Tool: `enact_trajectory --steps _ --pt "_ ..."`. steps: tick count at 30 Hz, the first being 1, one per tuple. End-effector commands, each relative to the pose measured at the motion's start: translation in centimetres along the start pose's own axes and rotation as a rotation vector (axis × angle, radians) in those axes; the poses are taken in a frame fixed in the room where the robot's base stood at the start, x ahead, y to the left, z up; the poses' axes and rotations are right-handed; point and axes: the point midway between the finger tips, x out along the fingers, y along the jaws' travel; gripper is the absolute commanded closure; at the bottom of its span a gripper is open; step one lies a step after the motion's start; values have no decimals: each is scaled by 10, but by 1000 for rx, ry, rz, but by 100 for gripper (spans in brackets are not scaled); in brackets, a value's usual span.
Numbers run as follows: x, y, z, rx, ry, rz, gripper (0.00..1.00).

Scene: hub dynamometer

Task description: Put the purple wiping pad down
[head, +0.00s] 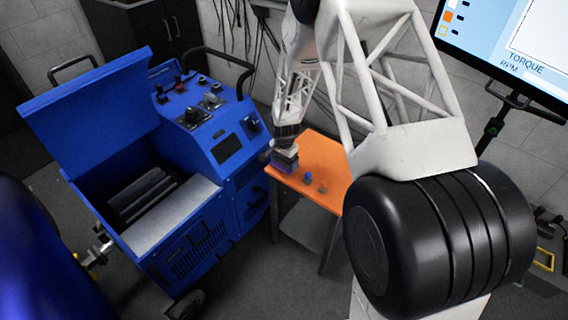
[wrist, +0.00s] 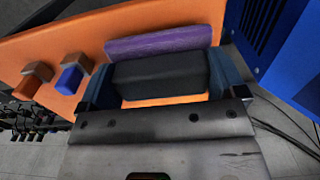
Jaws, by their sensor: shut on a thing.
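The purple wiping pad (wrist: 158,42) has a dark grey block-shaped back (wrist: 160,76). My gripper (wrist: 162,78) is shut on this block, one finger at each end, in the wrist view. In the head view my gripper (head: 286,148) is over the left end of the orange table (head: 325,170), with the pad (head: 282,168) showing as a purple strip under it. The orange table top (wrist: 60,52) is close below the pad in the wrist view. I cannot tell whether the pad touches it.
A blue machine (head: 215,150) with a raised lid stands left of the table. Cables (head: 262,35) hang on the back wall.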

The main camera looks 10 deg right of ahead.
Motion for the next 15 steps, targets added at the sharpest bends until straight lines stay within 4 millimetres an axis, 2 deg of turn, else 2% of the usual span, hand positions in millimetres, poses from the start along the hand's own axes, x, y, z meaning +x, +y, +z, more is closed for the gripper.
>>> enact_trajectory --steps 5,15 --pt "15 0 0 0 1 -1 32" --pt "17 0 0 0 1 -1 32"
